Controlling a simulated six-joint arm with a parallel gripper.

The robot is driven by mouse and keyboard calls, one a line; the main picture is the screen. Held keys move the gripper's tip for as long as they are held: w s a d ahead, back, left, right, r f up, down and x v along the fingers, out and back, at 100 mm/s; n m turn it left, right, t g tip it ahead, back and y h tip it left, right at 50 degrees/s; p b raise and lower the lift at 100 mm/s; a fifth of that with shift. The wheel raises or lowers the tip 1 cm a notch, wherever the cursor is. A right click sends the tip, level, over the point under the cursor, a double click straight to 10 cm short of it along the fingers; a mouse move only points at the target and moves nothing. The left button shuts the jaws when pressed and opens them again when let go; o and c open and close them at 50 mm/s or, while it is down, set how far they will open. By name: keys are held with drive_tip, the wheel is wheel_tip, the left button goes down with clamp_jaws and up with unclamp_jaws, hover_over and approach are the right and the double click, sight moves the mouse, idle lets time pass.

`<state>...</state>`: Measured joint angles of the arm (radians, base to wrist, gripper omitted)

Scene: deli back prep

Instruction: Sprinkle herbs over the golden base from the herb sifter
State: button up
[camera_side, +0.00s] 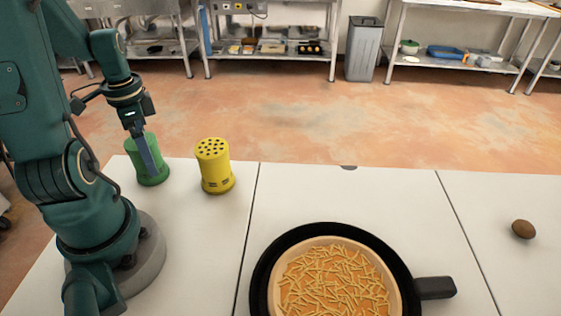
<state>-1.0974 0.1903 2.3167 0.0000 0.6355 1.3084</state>
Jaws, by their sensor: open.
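A green shaker (162,168), which looks like the herb sifter, stands upright at the left of the white worktop. My gripper (149,160) points down at it and is open. One grey finger shows in front of the green shaker; the other finger is hidden, so I cannot tell whether they touch it. The golden base (284,272) is a round pale crust covered with yellow shreds. It lies in a black pan (259,270) at the front middle, well right of my gripper. No green herbs show on it.
A yellow shaker (215,170) with a holed top stands just right of the green one. A brown egg-shaped item (523,229) lies at the far right. The pan's handle (435,287) points right. The worktop (300,200) behind the pan is clear.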

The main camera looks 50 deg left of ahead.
drive_tip(key=shift+f, duration=0.55)
drive_tip(key=shift+c, duration=0.3)
clamp_jaws()
drive_tip(key=shift+r, duration=6.3)
